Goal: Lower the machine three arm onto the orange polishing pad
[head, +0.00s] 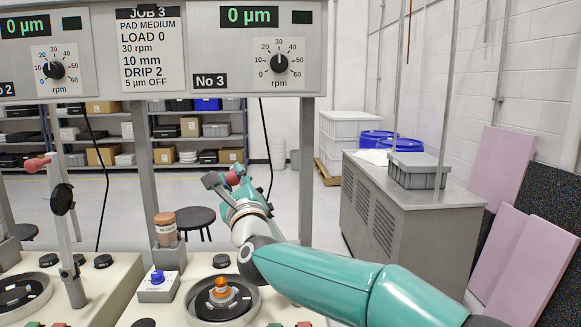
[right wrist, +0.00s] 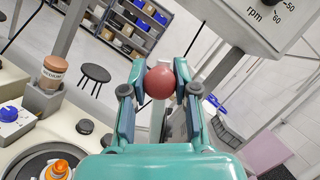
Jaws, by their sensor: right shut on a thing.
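My right gripper (head: 232,180) is raised above machine three, at the end of my teal arm. It is shut on the red ball knob (right wrist: 160,82) of the machine three arm. A pale rod (right wrist: 158,122) shows below the knob in the right wrist view; the rest of that arm is mostly hidden behind my gripper. The orange polishing pad (head: 222,290) sits in the middle of the dark round plate (head: 246,300), below and apart from my gripper. The pad also shows at the lower left of the right wrist view (right wrist: 59,169). My left gripper is not in view.
A brown-capped bottle (head: 166,236) and a box with a blue knob (head: 158,288) stand left of the plate. Machine two's arm (head: 58,225) stands upright at left. The No 3 panel (head: 258,45) hangs above, reading 0 µm. A grey cabinet (head: 400,222) stands at right.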

